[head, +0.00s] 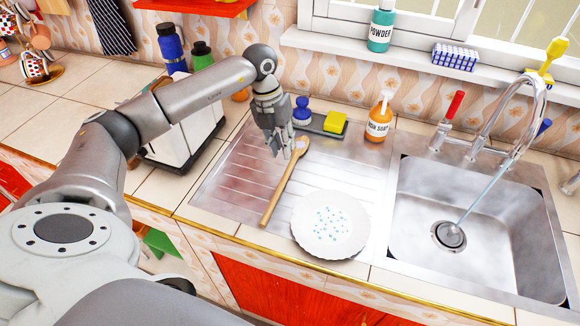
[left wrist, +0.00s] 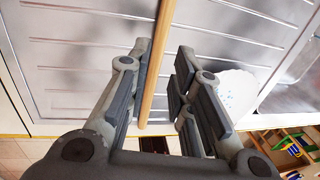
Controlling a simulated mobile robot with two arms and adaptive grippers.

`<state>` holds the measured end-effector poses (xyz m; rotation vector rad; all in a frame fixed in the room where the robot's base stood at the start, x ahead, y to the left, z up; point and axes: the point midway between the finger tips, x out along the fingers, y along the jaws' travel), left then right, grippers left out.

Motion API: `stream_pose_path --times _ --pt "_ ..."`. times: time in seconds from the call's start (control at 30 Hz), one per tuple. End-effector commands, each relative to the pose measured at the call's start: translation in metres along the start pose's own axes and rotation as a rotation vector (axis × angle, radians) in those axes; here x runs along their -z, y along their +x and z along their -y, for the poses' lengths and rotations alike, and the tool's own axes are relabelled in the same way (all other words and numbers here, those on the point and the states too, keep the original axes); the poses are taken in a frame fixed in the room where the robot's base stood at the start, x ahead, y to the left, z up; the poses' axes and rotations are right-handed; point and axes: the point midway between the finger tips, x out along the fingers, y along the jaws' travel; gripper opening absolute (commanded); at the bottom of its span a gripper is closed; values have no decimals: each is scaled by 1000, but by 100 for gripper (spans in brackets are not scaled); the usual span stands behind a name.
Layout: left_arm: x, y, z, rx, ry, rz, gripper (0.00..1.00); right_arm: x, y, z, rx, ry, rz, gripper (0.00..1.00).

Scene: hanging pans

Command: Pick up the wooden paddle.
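The wooden paddle (head: 283,190), a long thin spoon-like piece of wood, lies on the ridged steel draining board with its wider head toward the wall. My left gripper (head: 281,150) points down over the board, close to the paddle's head end in the head view. In the left wrist view, the paddle's handle (left wrist: 154,72) runs between the two spread fingers of my left gripper (left wrist: 163,52), nearer the left finger. The fingers are open and do not hold it. The exact height above the paddle is hard to tell. My right gripper is not in view.
A white plate (head: 331,225) with blue dots lies right of the paddle. Behind are a tray (head: 315,127) with a yellow sponge, and an orange soap bottle (head: 380,118). A toaster (head: 184,145) stands left. The sink (head: 475,220) with running tap is right.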

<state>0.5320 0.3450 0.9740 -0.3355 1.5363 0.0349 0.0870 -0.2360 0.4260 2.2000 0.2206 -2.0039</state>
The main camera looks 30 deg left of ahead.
Motion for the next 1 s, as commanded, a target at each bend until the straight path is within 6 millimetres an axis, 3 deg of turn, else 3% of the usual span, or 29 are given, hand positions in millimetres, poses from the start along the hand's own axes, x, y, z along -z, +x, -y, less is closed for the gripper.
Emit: stream_pose_path --times 0.6,0.87,1.0 --pt "2 70 0 4 1 -1 21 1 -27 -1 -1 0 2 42" --pt "1 74 0 3 2 2 21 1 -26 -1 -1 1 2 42" --pt "1 74 0 3 2 2 6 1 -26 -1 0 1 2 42"
